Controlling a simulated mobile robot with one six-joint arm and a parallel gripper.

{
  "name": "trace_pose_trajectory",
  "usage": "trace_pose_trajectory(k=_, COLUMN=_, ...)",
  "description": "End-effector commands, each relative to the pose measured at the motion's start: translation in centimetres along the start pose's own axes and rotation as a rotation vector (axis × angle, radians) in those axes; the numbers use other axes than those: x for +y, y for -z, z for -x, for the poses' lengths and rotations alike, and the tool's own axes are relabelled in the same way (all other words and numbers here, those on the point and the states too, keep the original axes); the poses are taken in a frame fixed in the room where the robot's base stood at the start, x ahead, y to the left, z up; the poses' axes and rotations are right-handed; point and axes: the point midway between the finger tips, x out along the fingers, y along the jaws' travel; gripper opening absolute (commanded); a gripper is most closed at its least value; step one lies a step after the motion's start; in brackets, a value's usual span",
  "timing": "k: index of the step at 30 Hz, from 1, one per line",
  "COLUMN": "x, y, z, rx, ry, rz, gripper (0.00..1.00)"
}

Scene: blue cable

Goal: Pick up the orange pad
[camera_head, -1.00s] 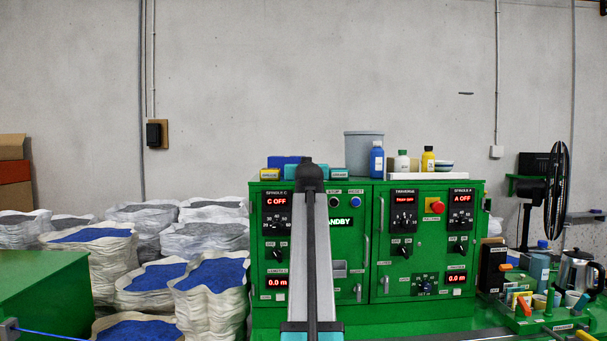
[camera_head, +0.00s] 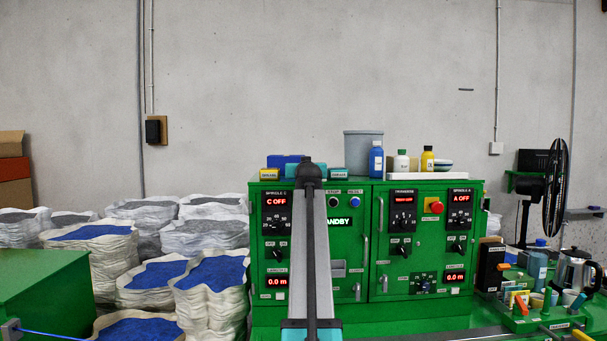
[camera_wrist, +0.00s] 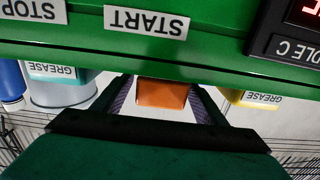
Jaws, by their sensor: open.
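The orange pad (camera_wrist: 162,93) shows in the wrist view as a small orange block between the two fingers of my gripper (camera_wrist: 163,100). The fingers are apart, one on each side of the pad. I cannot tell whether either finger touches it. Part of the pad is cut off by the green cabinet edge above it in the picture. In the head view I do not see the pad or the fingers; my arm stands in front of the middle of the cabinet top.
The green cabinet (camera_head: 345,275) has knobs and displays on its front. Grease boxes, one yellow (camera_wrist: 257,98) and one teal (camera_wrist: 58,73), lie on either side of my fingers. A grey bin (camera_head: 364,150), bottles and a white tray (camera_head: 432,176) stand on top, further right.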

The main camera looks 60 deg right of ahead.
Motion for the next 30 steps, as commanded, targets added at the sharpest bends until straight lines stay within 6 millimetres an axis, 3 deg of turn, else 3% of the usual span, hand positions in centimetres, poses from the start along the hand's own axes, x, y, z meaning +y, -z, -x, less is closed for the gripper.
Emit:
trace_pose_trajectory(k=4, x=0.0, y=0.0, z=0.0, rx=0.000, ry=0.000, rz=0.000, gripper=0.64)
trace_pose_trajectory(k=12, x=-0.1, y=0.0, z=0.0, rx=0.000, ry=0.001, rz=0.000, gripper=0.19)
trace_pose_trajectory(k=30, x=-0.1, y=1.4, z=-0.1, rx=0.001, ry=0.001, rz=0.000, gripper=0.19)
